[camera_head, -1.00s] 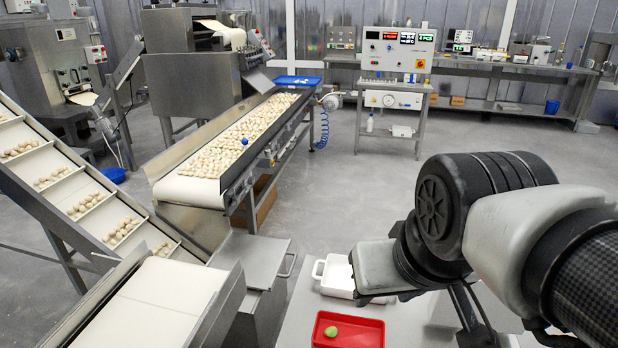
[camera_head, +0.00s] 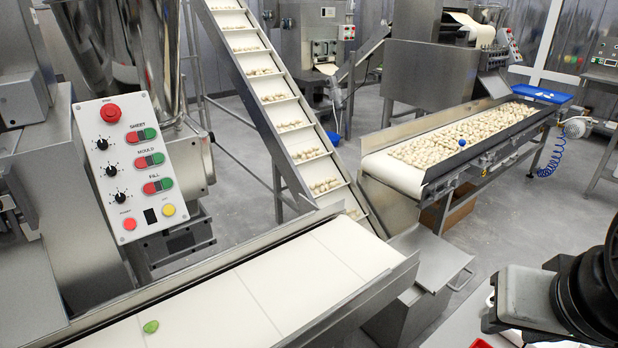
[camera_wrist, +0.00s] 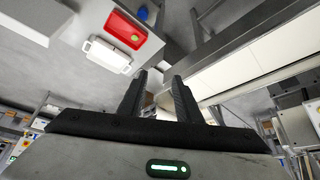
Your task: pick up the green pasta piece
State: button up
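A green pasta piece (camera_head: 151,327) lies on the white conveyor belt (camera_head: 230,310) at the bottom left of the head view. Another small green piece (camera_wrist: 134,37) lies in a red tray (camera_wrist: 112,22) in the upper left of the wrist view. The tray's edge (camera_head: 481,343) just shows at the bottom of the head view. My gripper (camera_wrist: 159,77) is open, with nothing between its two dark fingers in the wrist view. It is apart from both green pieces. Its fingers cannot be made out in the head view, where part of my arm shows at the lower right.
Metal side rails (camera_head: 345,305) border the near belt. A control panel (camera_head: 128,165) stands behind it. An inclined conveyor (camera_head: 285,110) and a long belt of pale pasta (camera_head: 465,138) lie beyond. A white container (camera_wrist: 107,55) sits beside the red tray.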

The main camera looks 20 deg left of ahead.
aim_at(151, 326)
jog(key=u, duration=1.65)
jog(key=l+u, duration=0.15)
jog(key=u, duration=0.2)
jog(key=l+u, duration=0.1)
jog(key=u, duration=0.3)
jog(key=i+j+z, duration=0.35)
jog(key=j, duration=0.25)
jog(key=i+j+z, duration=0.15)
jog(key=i+j, duration=0.05)
jog(key=j, duration=0.1)
